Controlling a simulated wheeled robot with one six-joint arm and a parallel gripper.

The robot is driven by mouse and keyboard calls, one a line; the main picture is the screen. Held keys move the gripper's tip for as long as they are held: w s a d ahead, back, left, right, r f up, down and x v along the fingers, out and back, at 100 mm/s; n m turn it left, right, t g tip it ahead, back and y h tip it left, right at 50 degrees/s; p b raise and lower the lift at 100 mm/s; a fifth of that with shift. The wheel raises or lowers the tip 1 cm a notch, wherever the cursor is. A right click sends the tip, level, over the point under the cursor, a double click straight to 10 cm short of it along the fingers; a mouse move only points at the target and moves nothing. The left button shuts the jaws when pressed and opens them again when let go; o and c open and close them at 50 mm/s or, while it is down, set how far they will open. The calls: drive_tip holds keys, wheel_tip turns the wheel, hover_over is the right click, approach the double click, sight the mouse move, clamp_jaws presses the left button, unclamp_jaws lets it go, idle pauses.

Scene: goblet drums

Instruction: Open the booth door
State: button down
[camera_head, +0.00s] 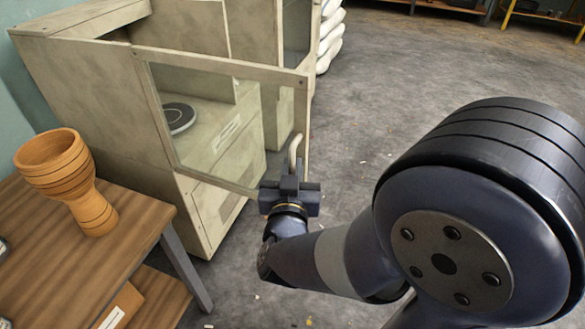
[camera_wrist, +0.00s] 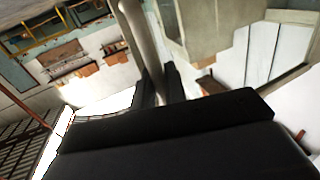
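The booth (camera_head: 95,75) is a pale wooden cabinet at the upper left in the head view. Its door (camera_head: 220,66), a wooden frame with a clear pane, stands partly open, swung out from the booth's front with its left edge at the near corner. A pale bar handle (camera_head: 294,148) is at the door's free edge. My gripper (camera_head: 290,182) is at the handle's lower part. In the wrist view the handle (camera_wrist: 138,35) runs between my two dark fingers (camera_wrist: 161,84), which close around it. The exact finger contact is partly hidden.
A dark round disc (camera_head: 180,117) lies inside the booth. A wooden goblet drum (camera_head: 70,175) stands on a brown table (camera_head: 80,255) at the left, near the booth. White sacks (camera_head: 330,35) are stacked beyond the booth. The grey floor at the right is mostly clear.

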drive_tip(key=c, duration=1.6)
unclamp_jaws()
drive_tip(key=shift+o, duration=0.2)
drive_tip(key=shift+a, duration=0.1)
drive_tip(key=s+a+p, duration=0.1)
drive_tip(key=s, duration=0.9)
drive_tip(key=shift+s+a, duration=0.3)
drive_tip(key=shift+w, duration=0.15)
drive_tip(key=shift+w+d+b, duration=0.15)
drive_tip(key=shift+w+d, duration=0.15)
drive_tip(key=shift+w, duration=1.45)
drive_tip(key=shift+w+d+b, duration=0.2)
drive_tip(key=shift+w+d, duration=0.05)
drive_tip(key=shift+w, duration=1.45)
drive_tip(key=shift+w+d+b, duration=0.15)
drive_tip(key=shift+w+d, duration=0.15)
drive_tip(key=shift+w, duration=1.45)
